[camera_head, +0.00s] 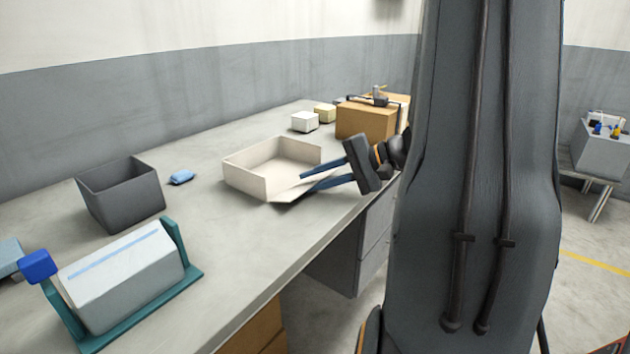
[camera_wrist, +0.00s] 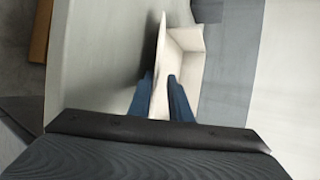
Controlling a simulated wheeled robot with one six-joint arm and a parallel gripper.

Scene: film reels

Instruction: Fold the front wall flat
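A cream open box (camera_head: 250,182) stands on the bench in the middle of the head view. Its front wall (camera_head: 290,197) leans outward, low over the bench, near the bench's front edge. My gripper (camera_head: 307,184) reaches in from the right with its two blue fingers apart. In the wrist view, the front wall (camera_wrist: 159,88) runs between the spread fingers (camera_wrist: 161,84), and the box interior (camera_wrist: 184,52) lies beyond it to the right. A gap shows beside the right finger. I cannot tell whether the left finger touches the wall.
Small cream blocks (camera_head: 305,122) and a brown carton (camera_head: 365,121) stand behind. My arm hides the bench's right end.

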